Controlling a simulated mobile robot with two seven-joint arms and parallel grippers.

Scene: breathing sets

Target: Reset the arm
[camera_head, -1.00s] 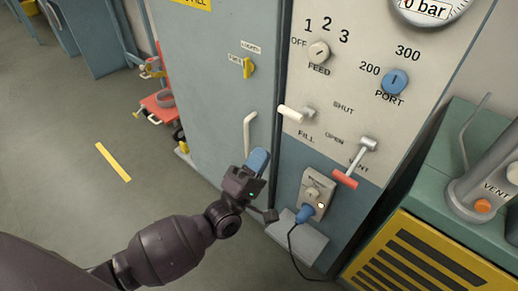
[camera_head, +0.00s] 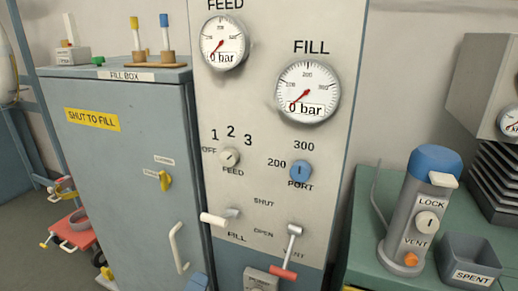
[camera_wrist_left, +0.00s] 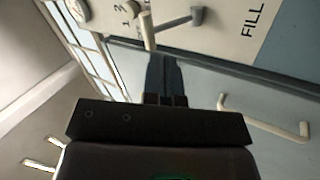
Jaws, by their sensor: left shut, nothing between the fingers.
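My left gripper (camera_head: 197,283) shows only as blue-grey fingertips at the bottom edge of the head view, in front of the lower panel area; the rest of the arm is out of frame. In the left wrist view the gripper (camera_wrist_left: 164,62) has its two dark fingers together, with nothing between them. A cream lever (camera_wrist_left: 148,30) appears beyond the tips there, and the pale door handle (camera_wrist_left: 265,118) is to the right. My right gripper is in neither view.
The fill box door (camera_head: 120,165) with its white handle (camera_head: 178,248) is at left. A green bench (camera_head: 358,235) stands at right, with a grey blue-topped cylinder (camera_head: 423,205) and a spent bin (camera_head: 470,262).

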